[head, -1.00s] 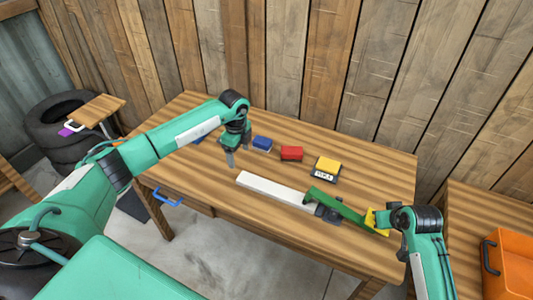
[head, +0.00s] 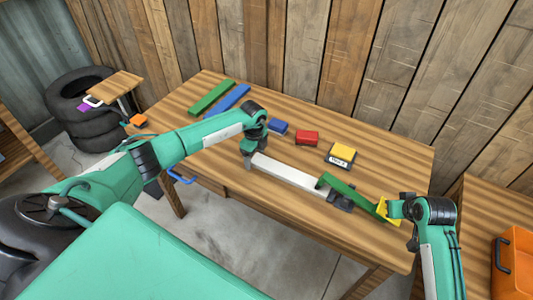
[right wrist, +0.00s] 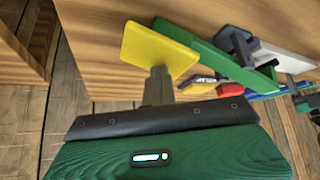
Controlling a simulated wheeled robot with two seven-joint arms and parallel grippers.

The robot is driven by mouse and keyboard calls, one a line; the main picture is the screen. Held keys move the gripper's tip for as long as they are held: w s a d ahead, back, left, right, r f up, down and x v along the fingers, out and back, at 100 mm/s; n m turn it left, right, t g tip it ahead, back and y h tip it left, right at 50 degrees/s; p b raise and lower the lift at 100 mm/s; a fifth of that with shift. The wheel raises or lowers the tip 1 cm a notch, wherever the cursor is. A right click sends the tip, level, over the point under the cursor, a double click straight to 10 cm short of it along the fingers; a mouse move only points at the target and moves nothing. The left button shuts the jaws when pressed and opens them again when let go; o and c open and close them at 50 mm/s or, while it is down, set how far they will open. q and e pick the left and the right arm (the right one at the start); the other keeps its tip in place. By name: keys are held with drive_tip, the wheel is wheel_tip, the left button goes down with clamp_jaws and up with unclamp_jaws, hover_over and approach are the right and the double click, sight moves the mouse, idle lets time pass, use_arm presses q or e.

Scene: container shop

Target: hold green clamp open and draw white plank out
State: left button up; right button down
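The white plank (head: 290,174) lies on the table in the head view, its right end at the dark base (head: 341,201) of the green clamp (head: 352,195). The clamp's long green lever ends in a yellow pad (head: 391,212); the pad and lever also show in the right wrist view (right wrist: 150,52). How far the jaw is open is too small to tell. My left gripper (head: 248,161) is at the plank's left end, pointing down; its grip there is unclear. My right gripper (right wrist: 160,82) looks shut, its grey fingertips against the yellow pad.
A small blue block (head: 278,127), a red block (head: 307,138) and a yellow-topped labelled box (head: 341,154) stand behind the plank. A green strip (head: 211,97) and a blue strip (head: 228,102) lie at the back left. An orange crate (head: 515,266) is at far right.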

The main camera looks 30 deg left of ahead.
use_arm(q)
drive_tip(key=c, duration=1.1)
use_arm(e)
drive_tip(key=shift+f, duration=0.1)
use_arm(q)
drive_tip(key=shift+r, duration=0.2)
drive_tip(key=shift+a, duration=3.25)
drive_tip(key=shift+r, duration=0.1)
